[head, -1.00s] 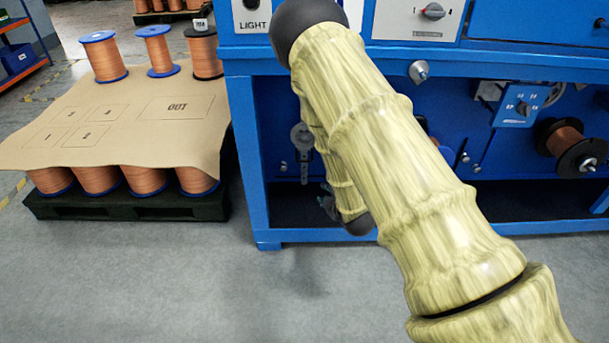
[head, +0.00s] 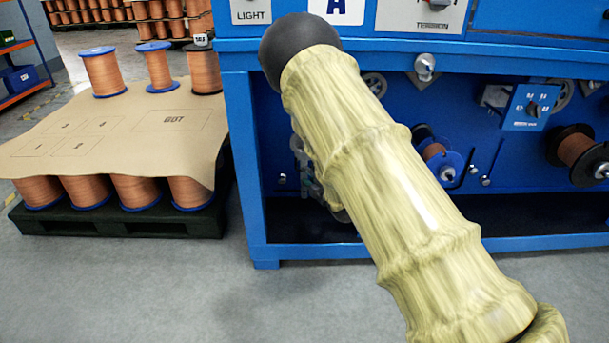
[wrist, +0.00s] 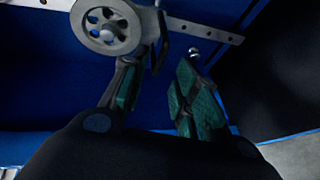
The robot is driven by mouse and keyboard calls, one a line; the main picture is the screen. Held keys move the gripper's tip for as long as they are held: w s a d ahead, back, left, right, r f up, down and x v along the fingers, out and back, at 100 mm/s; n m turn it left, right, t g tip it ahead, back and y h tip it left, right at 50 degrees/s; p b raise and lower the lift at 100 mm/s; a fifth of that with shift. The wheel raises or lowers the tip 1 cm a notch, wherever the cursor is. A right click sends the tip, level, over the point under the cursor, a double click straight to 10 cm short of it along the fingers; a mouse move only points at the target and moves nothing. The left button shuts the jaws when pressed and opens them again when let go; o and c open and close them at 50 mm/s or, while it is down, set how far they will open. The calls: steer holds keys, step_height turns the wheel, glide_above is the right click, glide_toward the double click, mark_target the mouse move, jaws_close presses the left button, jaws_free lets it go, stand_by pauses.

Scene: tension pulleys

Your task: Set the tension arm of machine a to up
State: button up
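In the wrist view, a grey spoked pulley wheel (wrist: 106,22) sits on a flat metal bar with holes (wrist: 205,32), which looks like the tension arm. The bar runs across the top of the picture, slanting slightly down to the right. My gripper (wrist: 163,75) is open, its green-padded fingers apart just below the bar and the wheel. The left fingertip is close to the wheel's right side; I cannot tell if it touches. In the head view my arm mostly hides this area.
A tension knob (head: 437,3) is on the upper panel. A blue spool (head: 440,160), a dial plate (head: 526,107) and a black-flanged copper spool (head: 580,150) sit on the machine's front. A pallet of copper spools (head: 120,222) stands left. The floor in front is clear.

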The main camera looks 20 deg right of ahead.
steer(key=shift+b+x, duration=1.1)
steer(key=shift+x, duration=1.9)
steer(key=shift+d, duration=0.1)
steer(key=shift+c, duration=0.3)
jaws_close()
